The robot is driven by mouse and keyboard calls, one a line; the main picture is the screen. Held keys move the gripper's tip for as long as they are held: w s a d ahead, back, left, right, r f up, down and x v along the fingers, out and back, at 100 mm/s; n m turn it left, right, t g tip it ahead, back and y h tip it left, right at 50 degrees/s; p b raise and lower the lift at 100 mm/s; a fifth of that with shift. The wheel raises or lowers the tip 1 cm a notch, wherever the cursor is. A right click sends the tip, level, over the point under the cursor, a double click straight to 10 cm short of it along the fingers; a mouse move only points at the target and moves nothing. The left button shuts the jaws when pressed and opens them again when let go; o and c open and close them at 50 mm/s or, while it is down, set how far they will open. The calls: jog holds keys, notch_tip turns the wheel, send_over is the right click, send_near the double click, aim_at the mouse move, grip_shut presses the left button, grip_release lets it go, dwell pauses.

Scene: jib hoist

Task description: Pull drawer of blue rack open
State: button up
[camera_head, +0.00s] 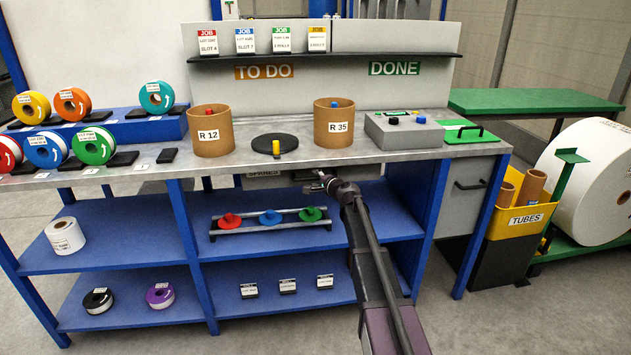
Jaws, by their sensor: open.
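The blue rack (110,245) is a blue-framed bench with a grey top and two blue shelf levels. A drawer marked SPARES (264,175) sits just under the grey top, near the middle, and looks closed. My gripper (314,184) is open and empty, at the right part of this drawer's front. The gripper and wrist hide part of the drawer front. I cannot tell whether the fingers touch its handle. A grey cabinet (466,200) with a dark handle (471,185) stands under the top's right end, also closed.
On the top stand bins R 12 (212,131) and R 35 (334,122), a black disc (275,144) and a grey control box (403,130). A rail with coloured spools (270,220) is below. A yellow TUBES bin (520,212) stands right. The floor in front is clear.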

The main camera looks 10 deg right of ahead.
jog(key=shift+w+a, duration=0.1)
jog(key=shift+w, duration=0.15)
grip_shut()
jog(key=shift+s, duration=0.1)
